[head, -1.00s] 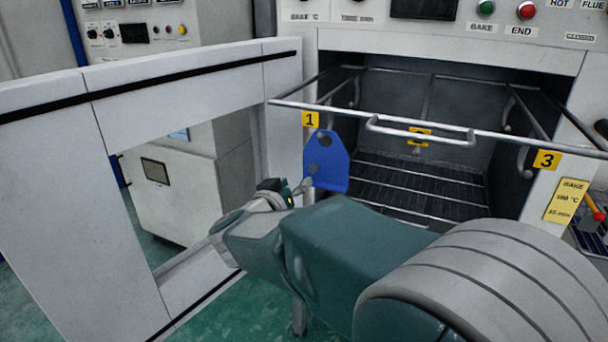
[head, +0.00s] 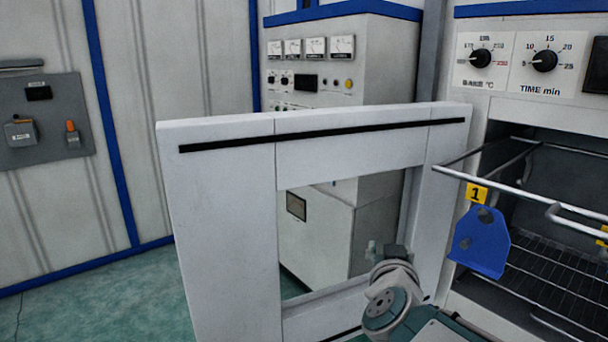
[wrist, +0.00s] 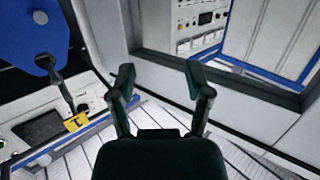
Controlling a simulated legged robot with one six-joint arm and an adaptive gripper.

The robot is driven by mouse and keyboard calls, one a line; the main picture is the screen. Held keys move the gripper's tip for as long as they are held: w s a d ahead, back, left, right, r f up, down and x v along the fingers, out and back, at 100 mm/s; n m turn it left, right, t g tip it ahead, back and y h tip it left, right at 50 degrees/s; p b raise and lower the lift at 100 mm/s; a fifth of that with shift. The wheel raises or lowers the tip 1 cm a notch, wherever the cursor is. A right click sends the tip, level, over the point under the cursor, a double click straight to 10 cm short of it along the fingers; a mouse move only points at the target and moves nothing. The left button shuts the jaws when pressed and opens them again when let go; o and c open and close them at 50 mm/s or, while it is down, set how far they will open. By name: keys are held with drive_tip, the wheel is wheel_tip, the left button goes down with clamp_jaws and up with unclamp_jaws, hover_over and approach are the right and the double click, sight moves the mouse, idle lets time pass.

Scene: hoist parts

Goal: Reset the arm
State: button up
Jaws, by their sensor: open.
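My arm reaches up from the bottom of the head view, with my gripper (head: 385,250) at its end, left of the blue plate and in front of the open door's window. In the wrist view my gripper (wrist: 160,82) has its two dark fingers spread apart with nothing between them. The blue plate (head: 480,243) hangs by the yellow tag 1 on the oven's rack rail. It also shows at the left of the wrist view (wrist: 35,38), clear of the fingers.
The white oven door (head: 220,220) stands open with a window opening in it. The rack rail (head: 530,192) crosses the oven mouth. A control cabinet (head: 375,60) stands behind the door. A grey wall panel (head: 45,122) is at the far left. Green floor (head: 110,300) is free at the lower left.

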drive_tip(key=s+f+n+g+y, duration=0.1)
drive_tip(key=s+f+g, duration=0.4)
drive_tip(key=s, duration=0.5)
drive_tip(key=s+f+n+g+y, duration=0.1)
drive_tip(key=s+f+g, duration=0.4)
drive_tip(key=s, duration=0.6)
drive_tip(key=shift+s+f+y, duration=0.25)
drive_tip(key=shift+f+y, duration=0.35)
drive_tip(key=shift+y, duration=0.1)
drive_tip(key=shift+c, duration=0.6)
drive_tip(key=shift+d, duration=0.1)
